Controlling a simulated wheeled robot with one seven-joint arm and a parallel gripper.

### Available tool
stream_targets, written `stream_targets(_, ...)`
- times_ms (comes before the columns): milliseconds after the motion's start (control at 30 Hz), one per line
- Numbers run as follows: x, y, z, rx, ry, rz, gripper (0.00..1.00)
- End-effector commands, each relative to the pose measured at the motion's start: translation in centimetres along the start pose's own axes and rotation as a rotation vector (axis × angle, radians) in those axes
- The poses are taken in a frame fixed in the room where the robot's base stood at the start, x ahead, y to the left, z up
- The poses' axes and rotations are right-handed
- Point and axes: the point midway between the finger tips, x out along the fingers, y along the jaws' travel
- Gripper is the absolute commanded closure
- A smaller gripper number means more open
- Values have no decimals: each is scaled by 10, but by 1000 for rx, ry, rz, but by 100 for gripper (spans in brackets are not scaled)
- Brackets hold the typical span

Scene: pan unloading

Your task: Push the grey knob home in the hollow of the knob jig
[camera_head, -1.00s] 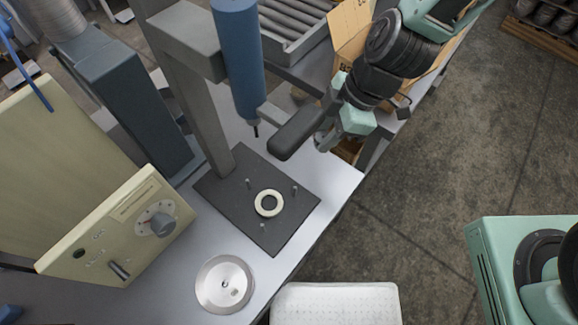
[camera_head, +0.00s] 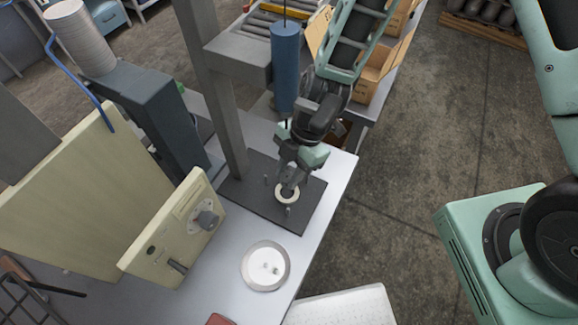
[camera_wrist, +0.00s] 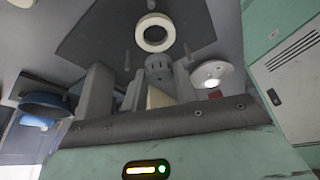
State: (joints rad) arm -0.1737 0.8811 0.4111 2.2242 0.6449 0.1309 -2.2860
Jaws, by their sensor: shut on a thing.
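The knob jig shows as a cream ring (camera_head: 288,197) with a dark hollow, on a dark plate (camera_head: 304,214) with several upright pins. It also shows ahead of my fingers in the wrist view (camera_wrist: 155,46). My gripper (camera_head: 289,186) points down over the ring in the head view. In the wrist view, its fingers (camera_wrist: 158,86) are shut on a ribbed grey cylinder, the grey knob (camera_wrist: 158,64). The knob appears apart from the ring there. In the head view the gripper mostly hides it, so I cannot tell its height above the hollow.
A blue press cylinder (camera_head: 286,65) and grey column (camera_head: 212,90) stand close behind my gripper. A cream control box (camera_head: 160,245) stands left. A round metal dish (camera_head: 250,280) with small pale things lies in front on the table. A white container (camera_head: 345,308) stands beyond the edge.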

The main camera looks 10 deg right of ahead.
Motion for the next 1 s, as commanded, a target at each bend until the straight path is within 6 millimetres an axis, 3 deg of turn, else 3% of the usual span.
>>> stream_targets(900,39,0,16,1,0,1,95)
stream_targets(1000,36,0,15,1,0,1,95)
